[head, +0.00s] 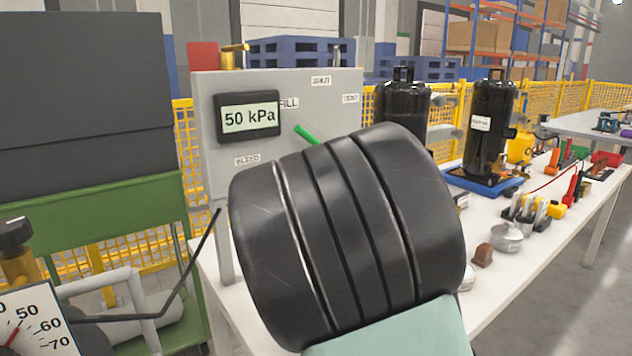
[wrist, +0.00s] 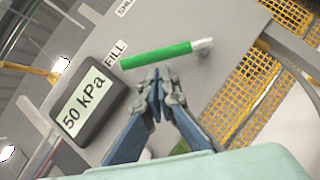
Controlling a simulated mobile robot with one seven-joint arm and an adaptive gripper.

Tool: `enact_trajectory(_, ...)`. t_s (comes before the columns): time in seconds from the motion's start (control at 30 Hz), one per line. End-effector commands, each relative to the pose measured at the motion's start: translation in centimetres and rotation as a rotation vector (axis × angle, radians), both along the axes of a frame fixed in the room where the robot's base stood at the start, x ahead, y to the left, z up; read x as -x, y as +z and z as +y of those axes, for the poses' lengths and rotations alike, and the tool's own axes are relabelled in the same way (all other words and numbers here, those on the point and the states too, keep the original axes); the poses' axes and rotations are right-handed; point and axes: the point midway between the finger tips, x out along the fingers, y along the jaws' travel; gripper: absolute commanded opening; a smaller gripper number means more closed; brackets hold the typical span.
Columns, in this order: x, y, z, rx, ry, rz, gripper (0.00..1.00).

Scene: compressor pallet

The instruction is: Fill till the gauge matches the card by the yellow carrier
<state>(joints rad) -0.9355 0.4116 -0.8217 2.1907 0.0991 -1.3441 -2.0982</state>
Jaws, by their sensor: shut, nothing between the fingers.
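The digital gauge (head: 248,118) on the grey panel (head: 330,88) reads 50 kPa; it also shows in the wrist view (wrist: 85,100). A green lever (head: 306,133) sits beside it, also in the wrist view (wrist: 155,55), pointing toward the FILL label (wrist: 115,52). My gripper (wrist: 163,82) is shut and empty, with its fingertips just below the lever; I cannot tell if they touch it. In the head view my arm hides the gripper. Yellow items (head: 520,147) stand on the right bench, but I cannot make out which is the carrier, nor read a card.
Two black cylinders (head: 490,135) stand on the white bench (head: 520,265), one in a blue tray. Tools and small parts lie to their right. An analog dial (head: 30,325) and a green cart (head: 130,215) are at the left. Yellow fencing runs behind.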

Motion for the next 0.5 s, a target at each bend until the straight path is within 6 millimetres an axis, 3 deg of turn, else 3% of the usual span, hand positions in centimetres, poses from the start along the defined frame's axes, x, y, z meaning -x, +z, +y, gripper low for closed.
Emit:
enact_trajectory(0.2,-1.9,0.9,0.3,0.000,-0.001,-0.001,0.00)
enact_trajectory(0.5,-2.3,1.1,0.4,0.000,-0.001,0.001,0.00)
